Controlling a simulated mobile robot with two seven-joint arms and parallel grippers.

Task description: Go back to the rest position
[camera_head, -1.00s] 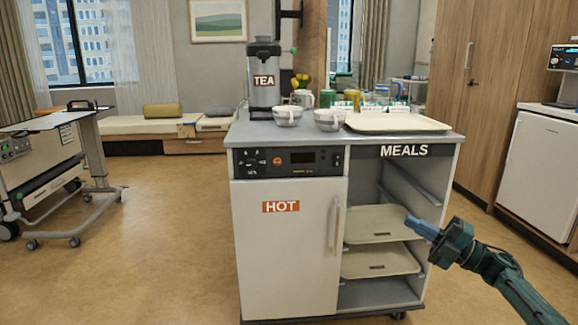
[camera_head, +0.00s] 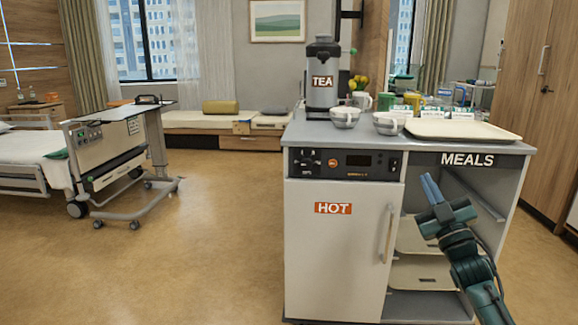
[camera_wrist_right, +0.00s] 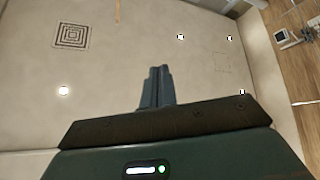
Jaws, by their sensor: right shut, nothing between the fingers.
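My right gripper (camera_head: 430,188) is in front of the open MEALS side of the meal cart (camera_head: 334,245) in the head view. Its blue fingers point up and are together, with nothing between them. In the right wrist view the fingers (camera_wrist_right: 157,88) are also together and point at the ceiling. The gripper and forearm hide part of the cart's open shelves. My left gripper is not in view.
On the cart top stand a TEA urn (camera_head: 322,75), two white bowls (camera_head: 345,117) and a beige tray (camera_head: 463,131). Beige trays (camera_head: 420,272) lie on the shelves. A bed (camera_head: 35,160) and overbed table are at left. Open floor (camera_head: 215,240) lies left of the cart.

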